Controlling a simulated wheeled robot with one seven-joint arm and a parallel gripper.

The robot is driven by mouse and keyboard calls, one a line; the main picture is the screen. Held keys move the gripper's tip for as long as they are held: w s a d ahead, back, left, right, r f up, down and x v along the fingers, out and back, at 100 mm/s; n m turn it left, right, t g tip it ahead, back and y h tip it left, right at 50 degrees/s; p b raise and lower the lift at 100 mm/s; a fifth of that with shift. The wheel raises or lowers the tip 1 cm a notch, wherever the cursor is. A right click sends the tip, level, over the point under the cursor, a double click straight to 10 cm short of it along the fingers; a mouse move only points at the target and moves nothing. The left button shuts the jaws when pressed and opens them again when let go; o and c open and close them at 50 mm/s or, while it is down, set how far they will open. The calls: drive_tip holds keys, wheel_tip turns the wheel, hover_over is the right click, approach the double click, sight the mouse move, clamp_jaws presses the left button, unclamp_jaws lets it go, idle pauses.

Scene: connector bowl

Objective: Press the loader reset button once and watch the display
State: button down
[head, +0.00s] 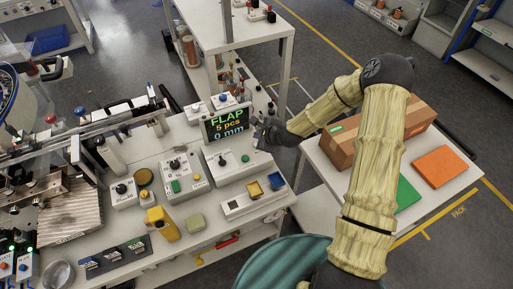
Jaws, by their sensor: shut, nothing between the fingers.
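The display (226,124) stands upright at the back of the white workbench and reads "FLAP 5 pcs 0 mm". No label that I can read tells which button is the loader reset. My gripper (260,138) is at the right edge of the display, small and partly dark against it. It is shut and holds nothing. I cannot tell if it touches anything.
A side table at right holds a cardboard box (368,142) and an orange slab (447,166). A shelf rises behind the display.

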drive_tip(key=shift+f+b, duration=0.4)
drive_tip(key=shift+f, duration=0.6)
idle(1.2)
drive_tip(key=shift+f+b, duration=0.3)
drive_tip(key=shift+f, duration=0.1)
drive_tip(key=shift+f+b, duration=0.35)
drive_tip(key=shift+f, duration=0.2)
idle(0.8)
drive_tip(key=shift+r, duration=0.15)
drive_tip(key=shift+r+p, duration=0.7)
drive_tip(key=shift+r, duration=0.15)
drive_tip(key=shift+r, duration=0.1)
wheel_tip(320, 180, up, 5)
drive_tip(key=p, duration=0.3)
drive_tip(key=shift+p, duration=0.3)
